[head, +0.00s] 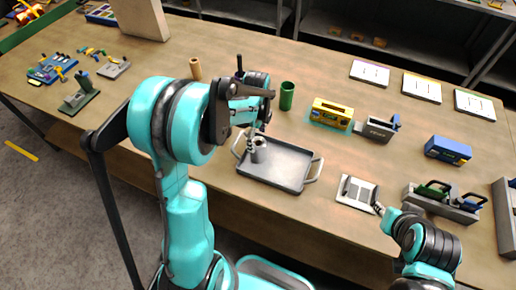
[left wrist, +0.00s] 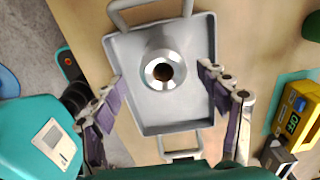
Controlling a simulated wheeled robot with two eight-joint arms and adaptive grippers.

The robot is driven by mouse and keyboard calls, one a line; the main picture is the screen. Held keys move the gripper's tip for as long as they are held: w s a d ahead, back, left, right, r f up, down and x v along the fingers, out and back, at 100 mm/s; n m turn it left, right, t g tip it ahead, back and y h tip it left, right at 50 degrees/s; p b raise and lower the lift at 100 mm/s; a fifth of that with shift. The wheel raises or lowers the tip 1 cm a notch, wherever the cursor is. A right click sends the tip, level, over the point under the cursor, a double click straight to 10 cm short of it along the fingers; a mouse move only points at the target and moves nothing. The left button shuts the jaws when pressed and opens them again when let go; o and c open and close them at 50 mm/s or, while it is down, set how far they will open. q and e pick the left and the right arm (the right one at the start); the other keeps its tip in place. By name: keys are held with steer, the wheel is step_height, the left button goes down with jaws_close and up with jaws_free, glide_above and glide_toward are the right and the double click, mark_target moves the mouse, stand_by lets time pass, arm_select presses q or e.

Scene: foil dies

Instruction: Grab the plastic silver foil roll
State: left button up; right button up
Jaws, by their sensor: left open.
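The silver foil roll (head: 259,152) stands upright in the grey tray (head: 280,174), near its left end. In the left wrist view the roll (left wrist: 163,53) shows its round end with a dark hole, and the tray (left wrist: 150,122) lies under it. My left gripper (head: 255,129) is above the roll, partly hidden by its own arm. In the left wrist view its fingers (left wrist: 161,84) are spread wide on either side of the roll, with gaps to it. My right gripper (head: 381,209) is at the lower right, small and partly hidden; its jaws cannot be made out.
A green cylinder (head: 287,96) and a yellow box (head: 332,114) stand behind the tray. A tan cylinder (head: 195,69) stands farther left. A white plate (head: 357,192) lies right of the tray. A blue box (head: 448,150) stands at the right. Bare table lies around the tray.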

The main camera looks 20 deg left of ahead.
mark_target(259, 156)
arm_select(q)
steer(key=f+b, duration=0.1)
steer(key=f, duration=0.3)
steer(key=f+b, duration=0.1)
steer(key=f, duration=0.2)
steer(key=shift+w+d+f, duration=0.15)
steer(key=shift+w+f, duration=0.05)
steer(key=shift+f, duration=0.2)
steer(key=c, duration=1.4)
